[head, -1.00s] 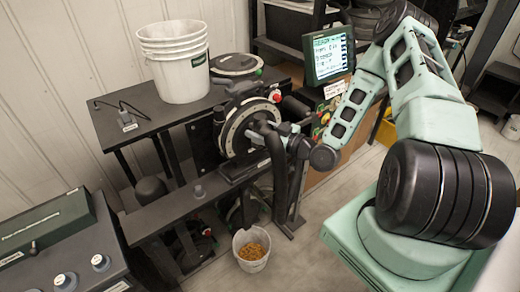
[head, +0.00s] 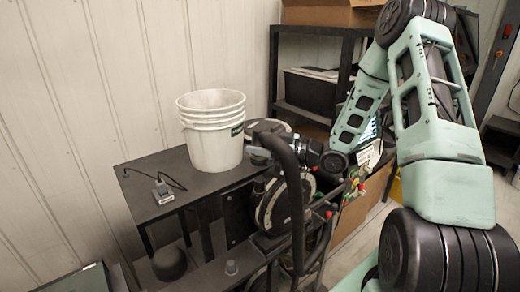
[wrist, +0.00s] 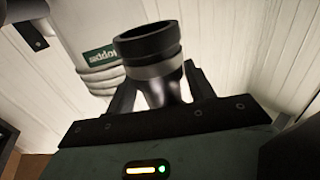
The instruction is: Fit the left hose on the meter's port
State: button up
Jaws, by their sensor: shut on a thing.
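A thick black hose (head: 297,205) rises from below in the head view and arches over to the left at its top. My gripper (head: 283,147) is shut on its upper end, above the meter. In the wrist view my gripper (wrist: 160,88) has its two fingers on either side of the hose's end cuff (wrist: 150,50), which is black with a grey band and points up and away. The meter (head: 268,207), a dark disc with a pale ring, is below the held end and partly covered by the hose. I cannot make out its port.
A stack of white buckets (head: 213,135) stands on the dark bench (head: 165,195), left of the gripper; it also shows behind the cuff in the wrist view (wrist: 85,50). A black shelf (head: 310,100) stands behind. The bench's left part is mostly clear.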

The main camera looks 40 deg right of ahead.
aim_at(261, 179)
jog(key=shift+f+b, duration=3.4)
jog(key=shift+f, duration=1.1)
jog(key=shift+f+b, duration=0.5)
jog(key=shift+b, duration=0.05)
jog(key=o, duration=1.2)
jog(key=shift+o, duration=0.2)
jog(key=shift+s, duration=0.1)
jog(key=b+v, duration=0.6)
jog(key=v, duration=1.1)
jog(key=shift+s, duration=0.15)
jog(key=shift+d, duration=0.1)
